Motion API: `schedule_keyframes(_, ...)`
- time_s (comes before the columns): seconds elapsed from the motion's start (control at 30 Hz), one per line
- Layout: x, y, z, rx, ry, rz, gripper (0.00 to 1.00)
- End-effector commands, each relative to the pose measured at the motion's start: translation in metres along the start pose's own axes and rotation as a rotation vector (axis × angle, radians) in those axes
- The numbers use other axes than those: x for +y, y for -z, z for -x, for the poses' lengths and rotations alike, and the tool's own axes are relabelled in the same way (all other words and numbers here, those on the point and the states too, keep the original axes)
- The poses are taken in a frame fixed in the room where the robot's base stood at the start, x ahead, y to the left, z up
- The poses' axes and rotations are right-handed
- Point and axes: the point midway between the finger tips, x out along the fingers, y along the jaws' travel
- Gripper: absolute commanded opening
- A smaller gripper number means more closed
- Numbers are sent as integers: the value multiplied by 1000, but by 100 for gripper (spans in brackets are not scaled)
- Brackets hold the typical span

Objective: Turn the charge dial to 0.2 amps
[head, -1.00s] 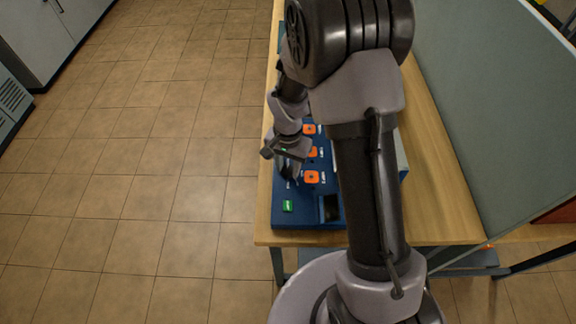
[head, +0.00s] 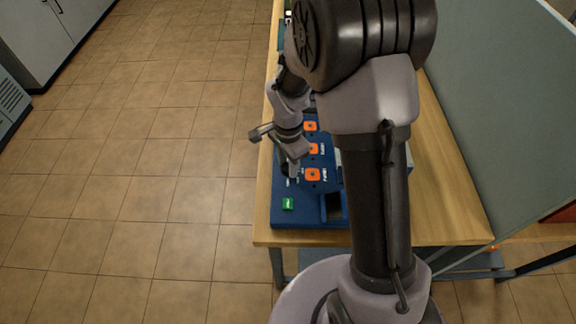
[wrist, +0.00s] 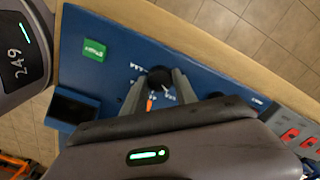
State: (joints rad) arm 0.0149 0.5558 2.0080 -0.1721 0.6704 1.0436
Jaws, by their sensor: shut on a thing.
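The charge dial (wrist: 160,77) is a round black knob on a blue panel (wrist: 115,62) in the wrist view. My gripper (wrist: 159,84) has one finger on each side of the knob and is shut on it. Small white marks sit around the knob, too small to read. A small orange mark (wrist: 150,104) shows between the fingers, beside the knob. In the head view my gripper (head: 289,172) is down on the left part of the blue panel and largely hides the dial. I cannot tell which value the dial points to.
A green button (head: 288,204) and a dark recess (head: 333,207) are at the panel's near end. Several orange square fittings (head: 312,174) line up right of my gripper. The panel lies on a wooden table (head: 437,200) beside a grey-green partition (head: 480,120). Tiled floor is free at left.

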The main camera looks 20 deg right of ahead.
Motion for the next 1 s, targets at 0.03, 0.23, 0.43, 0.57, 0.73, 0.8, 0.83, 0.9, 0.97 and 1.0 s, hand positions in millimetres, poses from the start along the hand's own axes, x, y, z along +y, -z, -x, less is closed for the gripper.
schedule_keyframes(0.03, 0, 0, -2, 1, 2, -29, 0)
schedule_keyframes(0.23, 0, 0, -1, 1, 1, -149, 0)
schedule_keyframes(0.43, 0, 0, 0, 1, 1, -223, 0)
schedule_keyframes(0.57, 0, 0, 0, 1, 1, -248, 0)
schedule_keyframes(0.73, 0, 0, 0, 1, 1, -261, 0)
schedule_keyframes(0.8, 0, 0, 0, 1, 1, -262, 0)
schedule_keyframes(0.83, 0, 0, 0, 1, 1, -262, 0)
schedule_keyframes(0.9, 0, 0, 0, 1, 1, -262, 0)
schedule_keyframes(0.97, 0, 0, 0, 1, 1, -262, 0)
schedule_keyframes(1.0, 0, 0, 0, 1, 1, -262, 0)
